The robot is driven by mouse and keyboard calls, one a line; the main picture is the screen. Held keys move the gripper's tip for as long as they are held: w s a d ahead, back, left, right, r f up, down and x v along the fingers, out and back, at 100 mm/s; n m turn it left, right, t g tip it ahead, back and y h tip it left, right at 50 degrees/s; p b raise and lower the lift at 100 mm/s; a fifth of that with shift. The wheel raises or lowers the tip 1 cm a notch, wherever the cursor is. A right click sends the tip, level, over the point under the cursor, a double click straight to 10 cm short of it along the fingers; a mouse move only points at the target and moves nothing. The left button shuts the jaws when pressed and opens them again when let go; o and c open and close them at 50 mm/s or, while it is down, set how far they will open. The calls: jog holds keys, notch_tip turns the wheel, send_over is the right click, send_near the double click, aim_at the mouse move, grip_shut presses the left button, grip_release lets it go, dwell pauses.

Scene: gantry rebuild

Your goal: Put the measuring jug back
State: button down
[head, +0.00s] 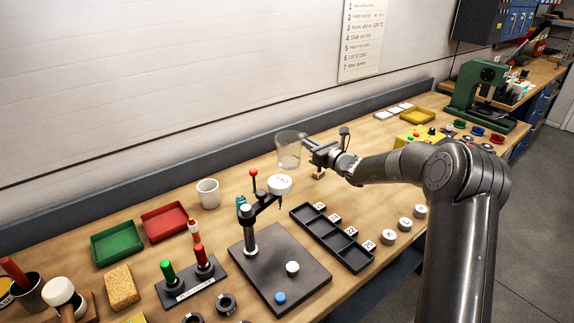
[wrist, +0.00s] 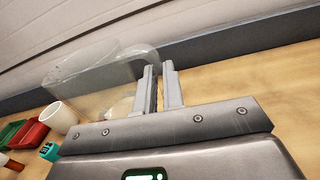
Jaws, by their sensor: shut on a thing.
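The measuring jug (head: 288,150) is clear and see-through, and it is held up above the bench in the head view. My gripper (head: 309,143) is shut on its handle from the right. In the wrist view the jug (wrist: 85,82) is at the upper left, and its handle (wrist: 142,54) runs to the fingers of my gripper (wrist: 163,85). The jug looks roughly upright in the head view. The exact contact on the handle is hard to make out.
A white cup (head: 208,193), green tray (head: 117,243) and red tray (head: 165,222) are to the left. A lever press (head: 252,215) stands on a dark plate below the jug. A black compartment tray (head: 331,238) is to its right. Bare bench lies behind the press.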

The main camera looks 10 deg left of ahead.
jog(key=shift+w+a+f, duration=0.25)
jog(key=shift+a+f, duration=0.8)
jog(key=shift+f, duration=0.25)
jog(key=shift+w+a+f, duration=0.3)
jog(key=shift+a+f, duration=0.8)
jog(key=shift+f, duration=0.25)
jog(key=shift+w+a+f, duration=0.25)
jog(key=shift+a+f, duration=0.8)
jog(key=shift+f, duration=0.25)
jog(key=shift+f, duration=0.15)
jog(key=c, duration=1.5)
grip_release()
jog(key=shift+c, duration=0.2)
jog(key=shift+r, duration=0.2)
jog(key=v, duration=1.2)
jog(key=shift+f, duration=0.1)
